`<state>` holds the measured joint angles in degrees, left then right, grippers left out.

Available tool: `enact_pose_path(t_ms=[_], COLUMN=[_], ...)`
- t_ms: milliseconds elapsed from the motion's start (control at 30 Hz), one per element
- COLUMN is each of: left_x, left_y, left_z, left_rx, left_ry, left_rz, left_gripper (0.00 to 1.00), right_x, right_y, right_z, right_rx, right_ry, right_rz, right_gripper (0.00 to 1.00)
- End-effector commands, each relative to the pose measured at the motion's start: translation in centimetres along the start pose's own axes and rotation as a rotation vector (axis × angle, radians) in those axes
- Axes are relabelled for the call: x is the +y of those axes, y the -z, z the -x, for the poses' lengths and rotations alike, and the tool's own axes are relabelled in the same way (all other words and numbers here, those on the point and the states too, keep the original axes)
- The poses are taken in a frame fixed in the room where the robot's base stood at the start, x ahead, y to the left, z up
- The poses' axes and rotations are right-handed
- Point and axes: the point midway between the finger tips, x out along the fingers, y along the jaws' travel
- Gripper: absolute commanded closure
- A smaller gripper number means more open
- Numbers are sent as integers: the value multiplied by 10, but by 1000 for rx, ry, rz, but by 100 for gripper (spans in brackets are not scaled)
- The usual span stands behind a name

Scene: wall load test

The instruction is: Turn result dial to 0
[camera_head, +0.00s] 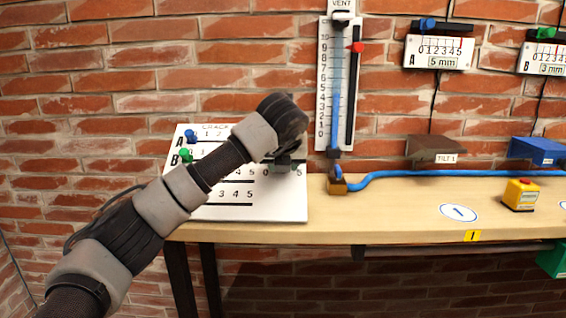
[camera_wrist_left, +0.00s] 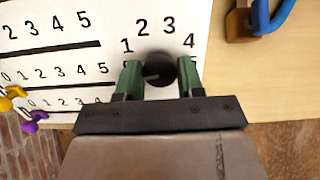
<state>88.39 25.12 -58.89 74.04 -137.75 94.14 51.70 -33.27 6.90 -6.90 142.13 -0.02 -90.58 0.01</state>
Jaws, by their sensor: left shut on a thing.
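The result dial (camera_wrist_left: 160,70) is a dark round knob on the white "CRACK" board (camera_head: 285,206). Printed numbers 1, 2, 3 and 4 curve around its upper side in the left wrist view. A lighter mark on the knob runs toward the left, but blur hides exactly which number it points at. My left gripper (camera_wrist_left: 158,80) has its two green fingers on either side of the dial, shut on it. In the head view my left gripper (camera_head: 284,166) is over the board's right part, and my wrist hides the dial. The 0 mark is not clear in the wrist view. My right gripper is out of view.
The board also bears sliders: blue (camera_head: 191,135), green (camera_head: 185,154), yellow (camera_wrist_left: 12,98) and purple (camera_wrist_left: 34,121). A "VENT" gauge (camera_head: 323,80) with a blue tube (camera_head: 440,173) stands right of it. A yellow box with a red button (camera_head: 520,194) sits farther right on the wooden bench (camera_head: 400,219).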

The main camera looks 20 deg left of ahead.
Motion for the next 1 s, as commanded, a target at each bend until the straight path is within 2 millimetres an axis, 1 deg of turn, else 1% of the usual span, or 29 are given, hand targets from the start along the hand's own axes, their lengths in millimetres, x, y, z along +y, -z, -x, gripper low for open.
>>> enact_pose_path(t_ms=[133, 167, 300, 567, 667, 767, 1000], left_x=[0, 0, 0, 0, 0, 0, 0], left_y=[0, 0, 0, 0, -1, -1, -1], left_z=[0, 0, 0, 0, 6, 19, 69], left_rx=[2, 2, 2, 0, -1, -3, -4], left_ry=[0, 0, 0, 1, 2, 2, 3], left_rz=[0, 0, 0, -1, -1, 0, -1], left_gripper=[86, 59, 38, 37, 37, 37, 37], right_x=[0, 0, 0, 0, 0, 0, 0], right_y=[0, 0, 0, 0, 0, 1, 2], right_z=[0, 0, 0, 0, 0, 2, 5], right_rx=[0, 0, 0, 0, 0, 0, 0], right_ry=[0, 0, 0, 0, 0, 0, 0], right_rz=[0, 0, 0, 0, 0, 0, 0], right_gripper=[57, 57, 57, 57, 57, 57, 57])
